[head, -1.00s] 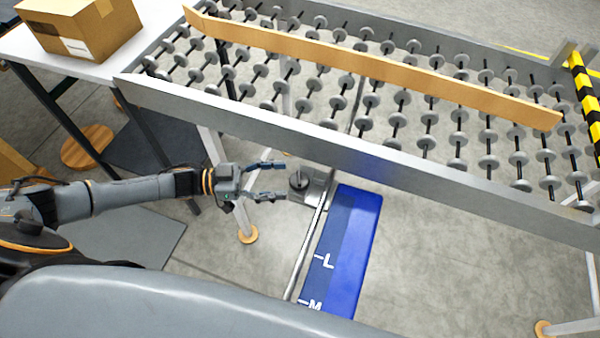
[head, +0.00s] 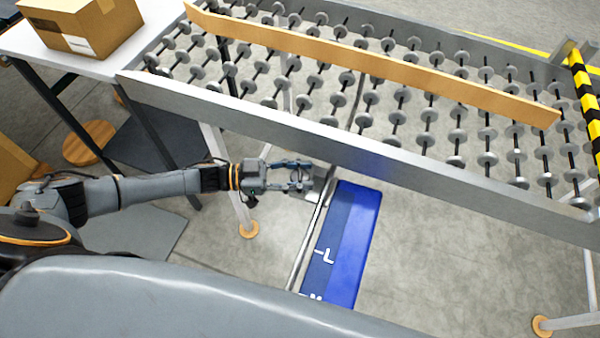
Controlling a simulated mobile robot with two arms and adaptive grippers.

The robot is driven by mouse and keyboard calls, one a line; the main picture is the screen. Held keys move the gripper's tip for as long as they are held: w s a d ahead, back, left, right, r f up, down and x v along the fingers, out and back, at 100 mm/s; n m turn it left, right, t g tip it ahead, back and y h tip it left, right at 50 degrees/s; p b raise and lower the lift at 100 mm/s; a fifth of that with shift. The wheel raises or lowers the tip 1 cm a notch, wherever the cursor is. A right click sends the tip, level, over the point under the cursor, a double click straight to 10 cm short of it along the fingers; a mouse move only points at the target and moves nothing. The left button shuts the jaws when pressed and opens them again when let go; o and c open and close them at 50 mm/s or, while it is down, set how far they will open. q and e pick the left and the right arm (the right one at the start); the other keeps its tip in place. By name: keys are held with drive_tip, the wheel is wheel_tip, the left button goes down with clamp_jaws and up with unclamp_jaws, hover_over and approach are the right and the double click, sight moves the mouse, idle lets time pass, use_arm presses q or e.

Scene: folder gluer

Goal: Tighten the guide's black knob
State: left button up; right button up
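The black knob (head: 296,177) sits on a grey metal block (head: 319,184) at the top of a thin rod, below the conveyor's near side rail. My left gripper (head: 304,176) has its fingers on either side of the knob and appears closed on it; the fingers hide most of the knob. The long wooden guide bar (head: 380,66) lies across the roller conveyor. A blue scale plate (head: 345,240) with a white L lies beside the rod. My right gripper is out of view.
The roller conveyor's grey side rail (head: 380,165) runs above and behind the gripper. A cardboard box (head: 85,28) stands on a white table (head: 55,47) at the upper left. Floor is open right of the blue plate.

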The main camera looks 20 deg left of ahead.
use_arm(q)
drive_tip(key=shift+f+g+b, duration=0.1)
drive_tip(key=shift+g+b, duration=0.2)
drive_tip(key=shift+b, duration=0.05)
drive_tip(key=m+g+h+b, duration=0.1)
drive_tip(key=m+g+b, duration=0.2)
drive_tip(key=g+b, duration=0.1)
drive_tip(key=shift+w+f+m+g+b, duration=0.1)
drive_tip(key=shift+f+m+g+b, duration=0.05)
drive_tip(key=shift+m+g+b, duration=0.3)
drive_tip(key=shift+r+m+g+b, duration=0.2)
drive_tip(key=shift+m+g+b, duration=0.3)
drive_tip(key=shift+g, duration=0.45)
drive_tip(key=o, duration=1.2)
drive_tip(key=shift+c, duration=0.2)
drive_tip(key=a, duration=1.2)
drive_tip(key=shift+w, duration=0.2)
